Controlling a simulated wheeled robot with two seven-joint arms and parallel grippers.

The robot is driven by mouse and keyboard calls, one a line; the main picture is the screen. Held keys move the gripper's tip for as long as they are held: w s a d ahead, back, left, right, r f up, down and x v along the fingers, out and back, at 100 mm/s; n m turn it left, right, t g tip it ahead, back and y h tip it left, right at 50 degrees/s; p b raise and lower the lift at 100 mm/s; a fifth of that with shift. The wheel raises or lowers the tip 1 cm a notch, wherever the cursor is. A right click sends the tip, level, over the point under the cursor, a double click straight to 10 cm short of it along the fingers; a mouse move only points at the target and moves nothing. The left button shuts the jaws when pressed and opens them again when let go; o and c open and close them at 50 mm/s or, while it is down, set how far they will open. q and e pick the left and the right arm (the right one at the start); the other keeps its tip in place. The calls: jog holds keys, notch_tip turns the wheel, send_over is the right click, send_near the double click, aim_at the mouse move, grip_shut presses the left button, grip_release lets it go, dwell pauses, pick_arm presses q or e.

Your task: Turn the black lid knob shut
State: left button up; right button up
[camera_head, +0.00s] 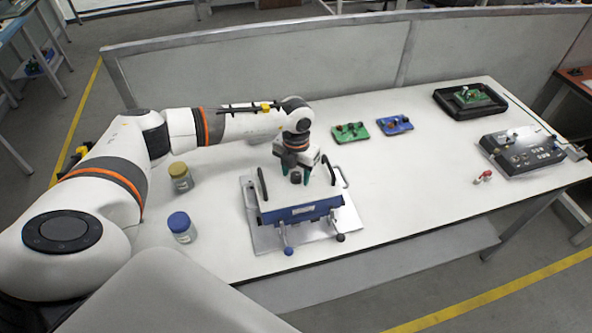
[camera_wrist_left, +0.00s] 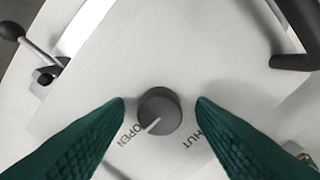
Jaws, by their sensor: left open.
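The black lid knob (camera_wrist_left: 160,112) is a short dark grey cylinder with a white pointer line. The line points down and left, near the word OPEN. On the right I read "HUT", its first letter not visible. In the head view the knob (camera_head: 296,178) sits on the white lid (camera_wrist_left: 95,85) of a blue box (camera_head: 301,213). My left gripper (camera_head: 296,168) is above the lid. In the wrist view its green fingers (camera_wrist_left: 161,102) are open, one on each side of the knob, with a gap on both sides. My right gripper is not in view.
Two jars (camera_head: 180,228) stand to the left. Green (camera_head: 350,132) and blue (camera_head: 394,125) boards lie behind. A control panel (camera_head: 522,152) is at the right.

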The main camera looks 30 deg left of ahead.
pick_arm(q)
jog(key=shift+c, duration=0.5)
jog(key=c, duration=0.9)
jog(key=shift+n, duration=0.3)
jog(key=n, duration=0.3)
jog(key=shift+n, duration=0.3)
jog(key=n, duration=0.4)
jog(key=shift+n, duration=0.3)
jog(key=n, duration=0.4)
jog(key=shift+r+p, duration=0.1)
jog(key=shift+p, duration=0.25)
jog(key=n+p, duration=0.1)
jog(key=n, duration=0.4)
